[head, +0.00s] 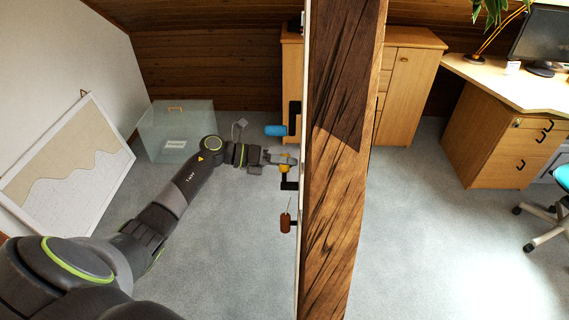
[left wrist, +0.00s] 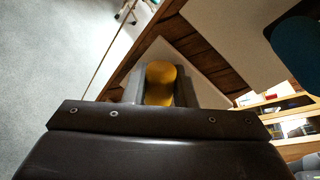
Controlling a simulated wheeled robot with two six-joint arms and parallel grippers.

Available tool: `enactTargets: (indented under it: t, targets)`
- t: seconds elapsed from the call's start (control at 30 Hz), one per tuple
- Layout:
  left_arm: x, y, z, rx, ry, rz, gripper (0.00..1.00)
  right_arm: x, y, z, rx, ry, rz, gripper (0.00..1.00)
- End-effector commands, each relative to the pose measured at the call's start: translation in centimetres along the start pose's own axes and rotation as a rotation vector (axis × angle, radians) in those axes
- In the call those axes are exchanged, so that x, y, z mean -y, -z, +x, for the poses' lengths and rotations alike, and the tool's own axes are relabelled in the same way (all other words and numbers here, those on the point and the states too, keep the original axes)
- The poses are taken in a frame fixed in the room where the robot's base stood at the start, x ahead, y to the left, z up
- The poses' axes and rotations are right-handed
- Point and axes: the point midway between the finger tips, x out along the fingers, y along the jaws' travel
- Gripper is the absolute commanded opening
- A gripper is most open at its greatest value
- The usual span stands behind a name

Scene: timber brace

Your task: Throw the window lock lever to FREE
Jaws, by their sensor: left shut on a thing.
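A panel edge beside the timber post carries three levers on its left side. The top one has a blue handle (head: 275,130). The middle one has a yellow handle (head: 284,168) on a black bent bracket (head: 289,183). The bottom one has a brown handle (head: 286,223). My left gripper (head: 280,160) is shut on the yellow handle, which also shows between its fingers in the left wrist view (left wrist: 160,82). I cannot read any FREE mark or tell which lever is the window lock. My right gripper is not in view.
The wooden post (head: 340,150) stands upright close to the right of the levers. A clear bin (head: 150,140) and a framed chart (head: 65,165) stand at the left. A cabinet (head: 405,85) and desk (head: 500,150) are beyond the post. Grey carpet is free between.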

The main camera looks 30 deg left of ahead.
Motion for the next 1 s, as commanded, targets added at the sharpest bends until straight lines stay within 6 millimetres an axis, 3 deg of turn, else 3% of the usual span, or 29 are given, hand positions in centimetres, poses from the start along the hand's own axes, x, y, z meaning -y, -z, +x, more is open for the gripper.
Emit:
enactTargets:
  t: [0.63,0.67,0.7,1.0]
  targets:
    - [-0.31,-0.06,0.06,-0.011,0.004,-0.051,0.0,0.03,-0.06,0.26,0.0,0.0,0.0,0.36]
    - [-0.32,-0.06,0.06,-0.011,0.004,-0.051,0.27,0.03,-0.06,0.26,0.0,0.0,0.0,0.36]
    - [-0.31,-0.06,0.06,-0.011,0.004,-0.051,0.32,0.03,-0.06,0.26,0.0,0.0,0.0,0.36]
    - [-0.35,-0.01,-0.05,-0.012,0.004,-0.048,0.32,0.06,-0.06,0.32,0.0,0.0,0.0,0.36]
